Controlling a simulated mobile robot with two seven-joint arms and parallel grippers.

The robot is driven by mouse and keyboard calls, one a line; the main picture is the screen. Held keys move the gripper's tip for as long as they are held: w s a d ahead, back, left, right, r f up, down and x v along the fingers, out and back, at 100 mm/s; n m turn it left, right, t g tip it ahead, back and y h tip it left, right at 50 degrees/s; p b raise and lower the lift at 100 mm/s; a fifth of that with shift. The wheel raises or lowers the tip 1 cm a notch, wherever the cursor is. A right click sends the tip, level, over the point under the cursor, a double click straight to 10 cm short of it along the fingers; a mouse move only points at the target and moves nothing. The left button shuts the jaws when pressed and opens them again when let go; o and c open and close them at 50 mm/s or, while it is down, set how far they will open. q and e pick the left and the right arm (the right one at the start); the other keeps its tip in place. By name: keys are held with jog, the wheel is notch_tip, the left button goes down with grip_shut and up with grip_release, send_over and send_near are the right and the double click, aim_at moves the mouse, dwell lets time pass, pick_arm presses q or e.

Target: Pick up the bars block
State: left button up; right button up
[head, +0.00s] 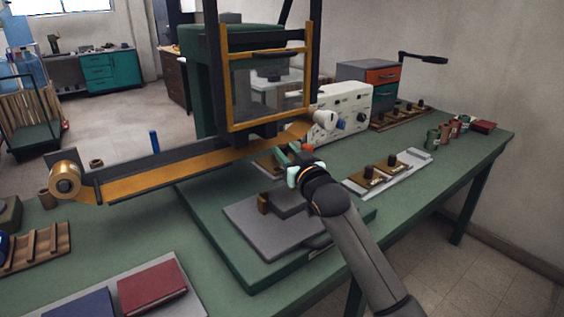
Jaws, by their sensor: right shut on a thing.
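My right gripper (299,164) is in front of the press, above the grey plate. It is shut on a small block, mostly hidden by the fingers and wrist. I cannot make out bars on its face, so I cannot tell from this view whether it is the bars block. Two brass blocks with dark knobs, a near one (368,179) and a far one (391,167), sit on a pale tray (413,164) to the right of my gripper. My left gripper is not in view.
The green press (204,80) with its yellow-framed guard (268,126) and foil strip (170,178) stands behind. A grey plate (262,232) lies on the press base. A red book (151,287) is at the front left. A white control box (343,104) stands behind right.

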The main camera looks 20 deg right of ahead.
grip_shut()
dwell(0.8)
jog(key=shift+r, duration=0.15)
